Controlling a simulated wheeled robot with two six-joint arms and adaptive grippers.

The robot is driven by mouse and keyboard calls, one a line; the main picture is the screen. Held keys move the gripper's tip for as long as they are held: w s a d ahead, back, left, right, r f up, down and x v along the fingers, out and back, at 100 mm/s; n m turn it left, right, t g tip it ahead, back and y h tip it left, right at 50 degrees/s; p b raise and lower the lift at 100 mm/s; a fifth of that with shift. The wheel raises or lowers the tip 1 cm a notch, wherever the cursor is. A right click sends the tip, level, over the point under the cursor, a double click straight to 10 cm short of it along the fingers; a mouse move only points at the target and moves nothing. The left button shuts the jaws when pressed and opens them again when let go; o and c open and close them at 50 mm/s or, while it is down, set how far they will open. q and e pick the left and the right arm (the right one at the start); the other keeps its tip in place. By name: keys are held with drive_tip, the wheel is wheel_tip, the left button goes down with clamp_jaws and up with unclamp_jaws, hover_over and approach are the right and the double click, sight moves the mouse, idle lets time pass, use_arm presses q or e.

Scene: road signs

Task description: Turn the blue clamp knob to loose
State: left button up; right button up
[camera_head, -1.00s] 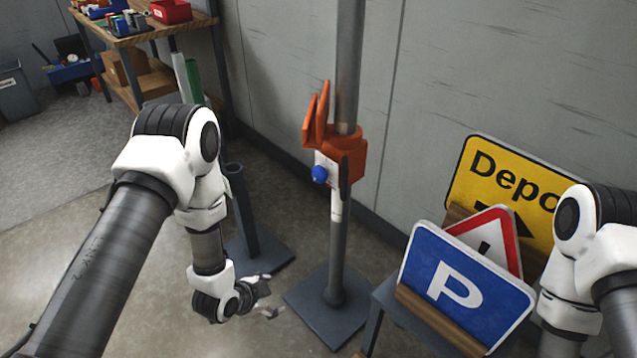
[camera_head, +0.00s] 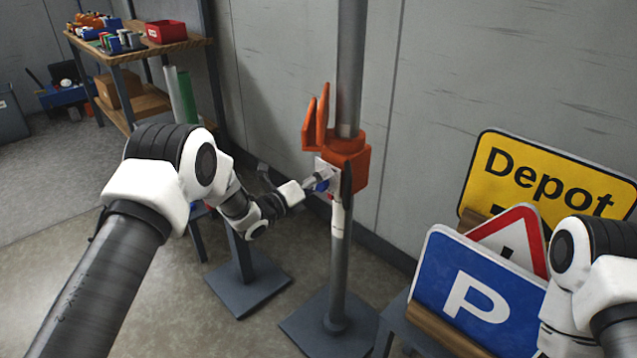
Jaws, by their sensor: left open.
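The blue clamp knob (camera_head: 322,186) sits on the front of the orange clamp (camera_head: 347,158), which is around the grey post (camera_head: 349,70). The knob is mostly hidden by my left gripper (camera_head: 318,184). My left gripper is open, with its fingers at the knob from the left. I cannot tell whether the fingers touch it. Below the clamp the post runs down to a dark square base plate. My right arm shows at the right edge, but its gripper is out of view.
A rack at the right holds a blue P sign (camera_head: 474,296), a red-bordered triangle sign (camera_head: 512,240) and a yellow Depot sign (camera_head: 545,180). A second dark stand (camera_head: 248,285) is left of the post. A wooden shelf (camera_head: 150,105) with small items stands at the back left.

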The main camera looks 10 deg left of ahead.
use_arm(q)
drive_tip(key=c, duration=1.2)
drive_tip(key=shift+o, duration=0.2)
